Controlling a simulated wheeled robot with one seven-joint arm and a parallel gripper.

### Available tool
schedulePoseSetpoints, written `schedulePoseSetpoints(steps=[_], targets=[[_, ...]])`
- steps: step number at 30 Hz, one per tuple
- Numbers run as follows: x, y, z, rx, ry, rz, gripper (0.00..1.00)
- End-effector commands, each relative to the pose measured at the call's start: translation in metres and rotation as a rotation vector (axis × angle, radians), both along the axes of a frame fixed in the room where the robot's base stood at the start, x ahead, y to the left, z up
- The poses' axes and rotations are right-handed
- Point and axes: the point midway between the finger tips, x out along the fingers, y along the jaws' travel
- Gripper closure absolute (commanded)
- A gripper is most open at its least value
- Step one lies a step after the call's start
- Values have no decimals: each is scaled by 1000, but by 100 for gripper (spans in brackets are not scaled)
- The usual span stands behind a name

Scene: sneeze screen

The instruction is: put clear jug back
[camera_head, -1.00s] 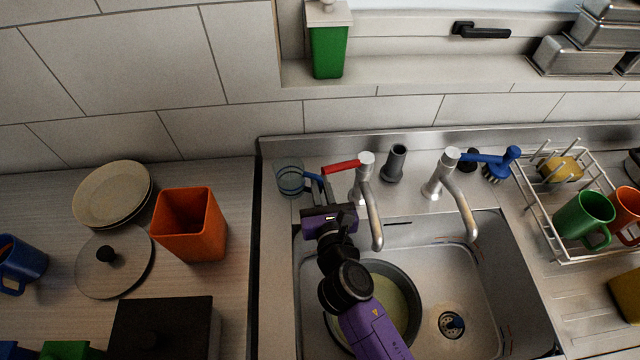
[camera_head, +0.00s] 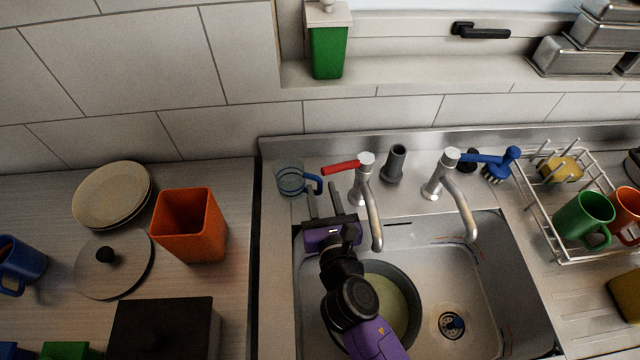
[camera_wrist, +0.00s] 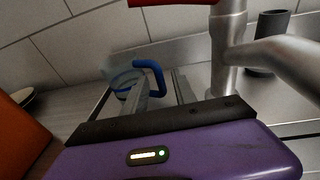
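The clear jug (camera_head: 289,178) with a blue handle stands upright on the steel sink ledge, left of the red-levered tap. My gripper (camera_head: 324,199) is just in front of it, over the sink's back left edge. The jug's lower part is partly hidden by a finger in the wrist view.
The red-levered tap (camera_head: 364,185) stands close right of my gripper. A second tap (camera_head: 441,175) and a dark cup (camera_head: 395,163) are farther right. A pan (camera_head: 409,290) sits in the sink below my arm. An orange container (camera_head: 190,225) stands on the left counter.

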Motion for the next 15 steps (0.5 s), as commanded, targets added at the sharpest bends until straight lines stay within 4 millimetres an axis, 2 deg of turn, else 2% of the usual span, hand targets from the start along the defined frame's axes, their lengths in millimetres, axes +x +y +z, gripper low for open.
schedulePoseSetpoints(steps=[1,6,9,15], targets=[[-13,-1,-1,-1,3,1,67],[-48,-4,5,0,2,1,67],[-65,-7,8,1,2,1,67],[-86,-9,12,0,1,0,67]])
